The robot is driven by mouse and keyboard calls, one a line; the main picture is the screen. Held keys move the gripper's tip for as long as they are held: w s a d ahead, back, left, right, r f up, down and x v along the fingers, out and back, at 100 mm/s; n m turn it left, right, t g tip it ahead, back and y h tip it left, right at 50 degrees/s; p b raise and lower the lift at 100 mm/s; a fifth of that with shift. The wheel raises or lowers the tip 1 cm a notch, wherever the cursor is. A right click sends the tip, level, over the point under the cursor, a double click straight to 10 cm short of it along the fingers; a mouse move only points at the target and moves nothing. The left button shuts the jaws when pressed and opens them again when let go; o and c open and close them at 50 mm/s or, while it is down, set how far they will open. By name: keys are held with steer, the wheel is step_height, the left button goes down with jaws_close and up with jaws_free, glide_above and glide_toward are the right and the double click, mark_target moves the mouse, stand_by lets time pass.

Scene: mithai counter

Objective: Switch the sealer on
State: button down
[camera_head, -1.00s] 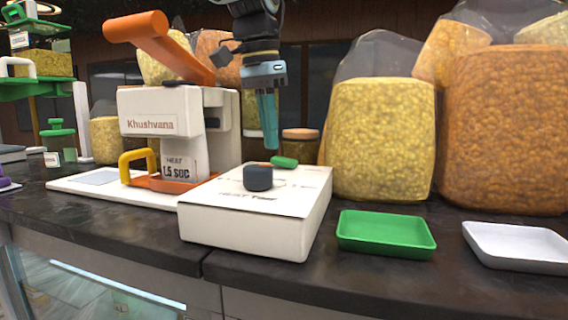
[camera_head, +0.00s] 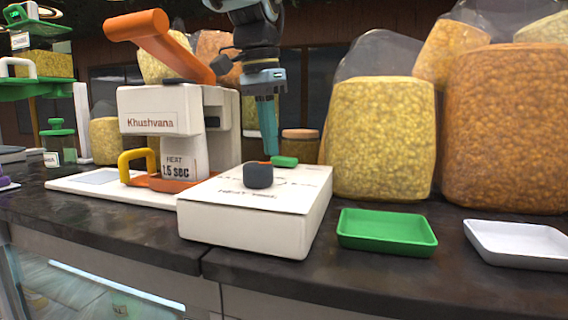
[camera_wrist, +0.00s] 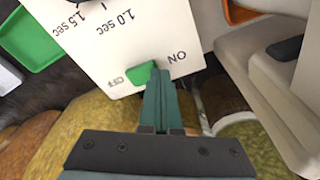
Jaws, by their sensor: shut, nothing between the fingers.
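The sealer (camera_head: 160,112) is a white press marked Khushvana with an orange lever. In front of it sits a white control box (camera_head: 262,232) with a dark round knob (camera_head: 258,176) and a green switch (camera_head: 285,161) at its back edge. In the wrist view the green switch (camera_wrist: 140,73) lies between the printed words ON and OFF, nearer OFF. My gripper (camera_head: 269,152) is shut and empty, pointing down just beside the switch. In the wrist view its fingertips (camera_wrist: 160,72) are at the ON side of the switch; I cannot tell whether they touch it.
A green tray (camera_head: 386,247) and a white tray (camera_head: 520,262) are on the dark counter to the right. Large bags of snacks (camera_head: 380,140) stand close behind the box. A lidded jar (camera_head: 300,150) stands behind my gripper.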

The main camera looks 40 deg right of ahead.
steer(key=shift+f, duration=0.2)
step_height(320, 180, up, 7)
steer(key=p, duration=0.6)
stand_by(0.4)
stand_by(0.4)
